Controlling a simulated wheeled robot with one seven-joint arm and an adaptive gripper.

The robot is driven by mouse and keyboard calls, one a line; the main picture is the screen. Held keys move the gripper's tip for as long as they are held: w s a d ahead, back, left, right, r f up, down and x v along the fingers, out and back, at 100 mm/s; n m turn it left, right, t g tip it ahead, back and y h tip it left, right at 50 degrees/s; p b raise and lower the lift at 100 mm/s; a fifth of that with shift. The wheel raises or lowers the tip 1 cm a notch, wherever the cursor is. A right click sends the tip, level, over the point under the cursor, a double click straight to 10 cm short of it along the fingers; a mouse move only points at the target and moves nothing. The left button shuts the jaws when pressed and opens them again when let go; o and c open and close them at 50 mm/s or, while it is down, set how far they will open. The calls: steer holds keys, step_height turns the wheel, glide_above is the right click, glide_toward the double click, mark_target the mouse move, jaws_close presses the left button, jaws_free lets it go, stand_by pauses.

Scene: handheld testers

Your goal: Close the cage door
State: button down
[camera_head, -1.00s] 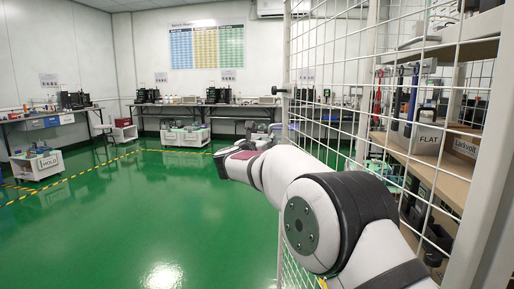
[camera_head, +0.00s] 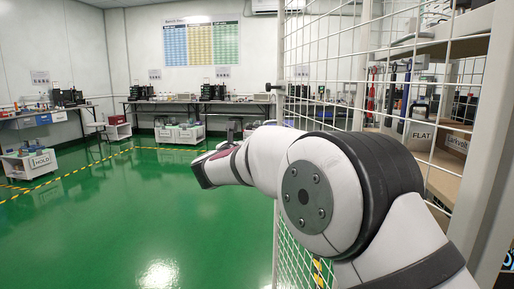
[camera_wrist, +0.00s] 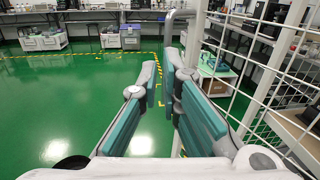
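The cage door (camera_head: 322,62) is a white wire-mesh panel, upright on the right of the head view. A small black fitting (camera_head: 271,87) sits on its left edge post. White mesh (camera_wrist: 268,85) also fills the right of the wrist view. My gripper (camera_head: 203,172) reaches past the panel's left edge in the head view; its fingers are hard to make out there. In the wrist view my gripper (camera_wrist: 160,72) has its two teal-padded fingers apart. A pale upright bar (camera_wrist: 167,35) with a bent top stands just beyond the fingertips; I cannot tell whether they touch it.
Workbenches (camera_head: 195,101) line the back wall. A white crate marked HOLD (camera_head: 30,165) stands at the left. The green floor (camera_head: 130,220) is clear in the middle.

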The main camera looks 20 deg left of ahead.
steer(key=s+a+f+n+g+y+p, duration=0.1)
steer(key=s+a+f+n+g+y, duration=0.15)
steer(key=a+n+y, duration=0.45)
steer(key=s+a+f+n+g+y+p, duration=0.15)
steer(key=s+a+n+y, duration=0.25)
steer(key=a+n, duration=0.65)
steer(key=s+d+f+n+g+h+p, duration=0.2)
steer(key=s+f+n+g+h, duration=0.1)
steer(key=f+n, duration=0.6)
steer(key=s+d+f+n+g+h+p, duration=0.2)
steer(key=s+f+n+g+h, duration=0.15)
steer(key=f+n, duration=0.5)
steer(key=w+d+r+n+t+h+p, duration=0.2)
steer(key=w+d+n+h, duration=0.2)
steer(key=d+n, duration=0.4)
steer(key=w+d+r+n+t+h+p, duration=0.1)
steer(key=w+d+r+n+t+h, duration=0.2)
steer(key=r, duration=0.4)
steer(key=w+d+r+n+t+h+p, duration=0.1)
steer(key=d+r+n+t+h, duration=0.15)
steer(key=r+n+t, duration=0.35)
steer(key=w+d+b, duration=0.1)
steer(key=w+d, duration=0.2)
steer(key=w, duration=0.2)
steer(key=w+d+m+g+b, duration=0.1)
steer(key=w+d, duration=0.2)
steer(key=w, duration=0.3)
steer(key=shift+w+r+y+b, duration=0.15)
steer(key=shift+r+y+b, duration=0.15)
steer(key=shift+r, duration=0.1)
